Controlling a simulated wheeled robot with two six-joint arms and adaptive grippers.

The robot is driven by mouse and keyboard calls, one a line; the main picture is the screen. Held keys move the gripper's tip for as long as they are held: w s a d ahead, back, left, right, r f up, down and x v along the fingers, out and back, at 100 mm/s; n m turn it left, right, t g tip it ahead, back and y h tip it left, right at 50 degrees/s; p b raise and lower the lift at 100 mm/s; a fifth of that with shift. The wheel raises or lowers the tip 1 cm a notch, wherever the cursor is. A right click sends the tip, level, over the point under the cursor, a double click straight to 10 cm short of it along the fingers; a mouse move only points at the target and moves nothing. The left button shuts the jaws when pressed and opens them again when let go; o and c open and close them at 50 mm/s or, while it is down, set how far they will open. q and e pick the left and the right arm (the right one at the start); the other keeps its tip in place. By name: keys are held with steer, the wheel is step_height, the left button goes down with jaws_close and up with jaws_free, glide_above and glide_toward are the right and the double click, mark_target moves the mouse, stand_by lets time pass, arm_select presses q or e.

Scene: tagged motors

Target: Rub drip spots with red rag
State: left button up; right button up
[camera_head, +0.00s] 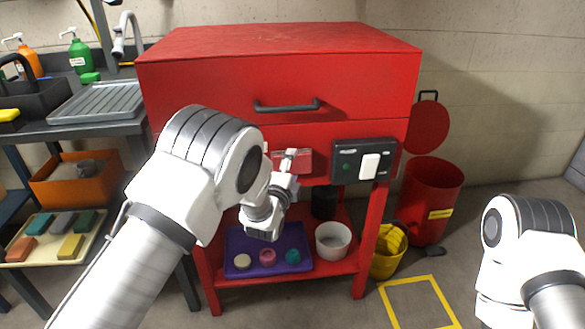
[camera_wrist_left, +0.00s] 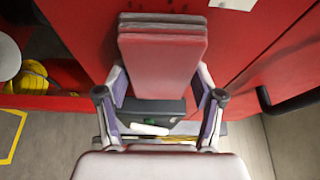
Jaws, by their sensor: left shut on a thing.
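My left gripper (camera_head: 290,163) is shut on a folded red rag (camera_wrist_left: 163,58). The rag looks like a flat, layered pad between the two fingers in the left wrist view. In the head view the rag (camera_head: 304,160) shows partly behind the fingers, in front of the red cabinet (camera_head: 200,90), below its drawer handle (camera_head: 286,106). I cannot tell whether the rag touches the cabinet front.
A dark switch box (camera_head: 345,160) sits just right of the rag. The lower shelf holds a purple tray (camera_head: 233,242) and a white bucket (camera_head: 333,240). A sink counter is at left.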

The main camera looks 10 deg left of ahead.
arm_select(q)
steer(key=s+a, duration=0.3)
steer(key=a, duration=0.8)
stand_by(0.4)
steer(key=s+d, duration=0.1)
steer(key=s, duration=0.5)
steer(key=shift+d, duration=0.4)
steer(key=s, duration=0.2)
steer(key=shift+s+d, duration=0.35)
steer(key=shift+d, duration=0.05)
